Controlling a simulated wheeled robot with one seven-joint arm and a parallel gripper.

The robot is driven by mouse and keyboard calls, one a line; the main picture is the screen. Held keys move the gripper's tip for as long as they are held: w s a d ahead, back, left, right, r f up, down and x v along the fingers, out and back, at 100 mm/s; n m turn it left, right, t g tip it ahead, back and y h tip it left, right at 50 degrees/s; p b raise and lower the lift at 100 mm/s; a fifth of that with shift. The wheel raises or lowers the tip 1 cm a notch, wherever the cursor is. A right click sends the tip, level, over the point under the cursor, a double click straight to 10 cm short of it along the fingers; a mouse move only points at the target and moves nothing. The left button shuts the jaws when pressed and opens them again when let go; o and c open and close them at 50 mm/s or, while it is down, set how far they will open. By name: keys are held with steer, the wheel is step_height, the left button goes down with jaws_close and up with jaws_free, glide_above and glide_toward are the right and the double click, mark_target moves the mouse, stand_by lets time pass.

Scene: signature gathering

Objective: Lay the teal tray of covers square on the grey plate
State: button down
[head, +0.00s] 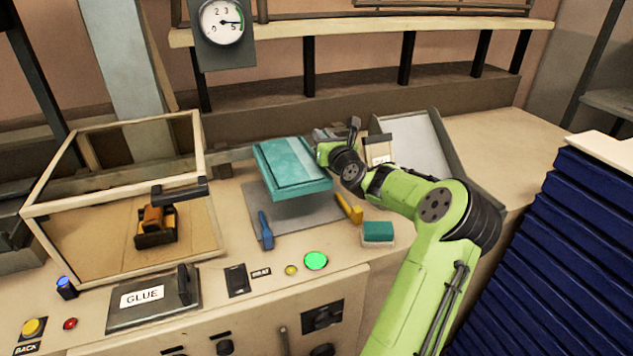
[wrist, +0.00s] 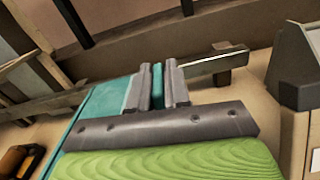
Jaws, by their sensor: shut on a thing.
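The teal tray (head: 290,170) has a lighter teal sheet or stack on top and hangs in the air, held at its right side. My gripper (head: 325,150) is shut on its right rim. In the wrist view my gripper (wrist: 158,88) has a strip of teal between its fingers, and the tray (wrist: 98,102) extends to the left. The grey plate (head: 300,217) lies flat on the bench below the tray, its front part bare and shaded. The tray covers the plate's back part. It looks roughly level; the exact gap is unclear.
A teal-and-white block (head: 378,233) sits front right. A framed glass box (head: 125,210) stands left. A sloped grey rack (head: 418,145) stands behind my arm.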

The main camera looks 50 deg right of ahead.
step_height(320, 180, down, 10)
steer(key=b, duration=0.2)
steer(key=shift+r+b, duration=0.25)
steer(key=shift+b, duration=0.05)
steer(key=shift+f, duration=0.15)
steer(key=c, duration=1.1)
jaws_free()
steer(key=shift+s+r, duration=0.1)
steer(key=shift+r, duration=0.1)
steer(key=v, duration=1.2)
